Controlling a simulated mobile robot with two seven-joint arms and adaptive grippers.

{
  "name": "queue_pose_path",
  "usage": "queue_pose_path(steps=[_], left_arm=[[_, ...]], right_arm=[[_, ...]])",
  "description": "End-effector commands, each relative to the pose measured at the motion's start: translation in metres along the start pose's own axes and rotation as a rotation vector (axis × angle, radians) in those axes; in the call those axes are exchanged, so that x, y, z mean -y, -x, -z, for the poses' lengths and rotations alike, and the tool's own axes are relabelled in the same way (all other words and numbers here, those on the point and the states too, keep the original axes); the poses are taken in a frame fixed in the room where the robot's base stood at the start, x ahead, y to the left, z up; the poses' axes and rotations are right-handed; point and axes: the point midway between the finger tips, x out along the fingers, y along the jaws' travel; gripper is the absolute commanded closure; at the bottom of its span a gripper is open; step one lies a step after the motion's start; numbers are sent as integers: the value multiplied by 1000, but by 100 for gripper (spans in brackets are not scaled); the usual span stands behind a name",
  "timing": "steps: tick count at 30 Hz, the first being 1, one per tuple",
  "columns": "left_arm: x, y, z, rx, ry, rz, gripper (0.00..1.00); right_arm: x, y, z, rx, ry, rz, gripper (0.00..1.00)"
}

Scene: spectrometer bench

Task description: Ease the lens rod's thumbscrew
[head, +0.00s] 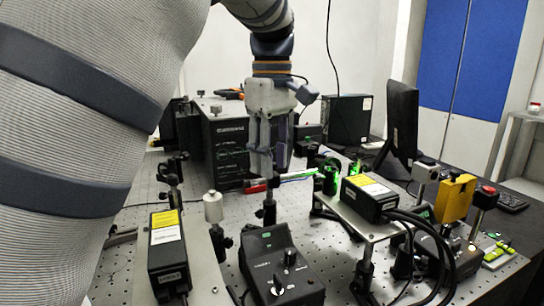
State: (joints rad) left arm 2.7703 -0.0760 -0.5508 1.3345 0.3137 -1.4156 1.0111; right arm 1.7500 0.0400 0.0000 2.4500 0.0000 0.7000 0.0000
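My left gripper (267,160) comes down from the top centre and points at the bench, its fingers just above a dark post (269,212). The fingertips overlap with the post's top, so I cannot tell whether they touch it or are shut on anything. A lens mount lit green (329,180) stands to the right of the gripper. A thin pale rod with a red end (256,188) runs sideways just below the fingers. I cannot make out the thumbscrew; it is too small or hidden. My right gripper is not in view.
A large black instrument (224,150) stands behind the gripper. A black control box with knobs (280,272) is in front. Yellow-labelled laser boxes stand left (167,250) and right (369,196).

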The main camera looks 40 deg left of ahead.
Motion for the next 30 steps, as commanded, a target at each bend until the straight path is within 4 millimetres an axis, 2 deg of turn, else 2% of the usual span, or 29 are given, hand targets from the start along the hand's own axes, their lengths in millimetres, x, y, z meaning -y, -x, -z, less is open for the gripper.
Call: queue_pose_path(steps=[4,7,15,18,24,30], left_arm=[[0,1,0,0,0,0,66],[-1,12,0,0,-1,-3,66],[-1,86,1,-1,-1,-6,66],[-1,104,1,-1,-1,-2,66],[0,119,0,0,1,0,66],[0,120,0,0,0,1,66]], right_arm=[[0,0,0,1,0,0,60],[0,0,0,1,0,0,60],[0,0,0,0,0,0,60],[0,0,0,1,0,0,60],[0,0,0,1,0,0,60],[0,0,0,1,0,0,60]])
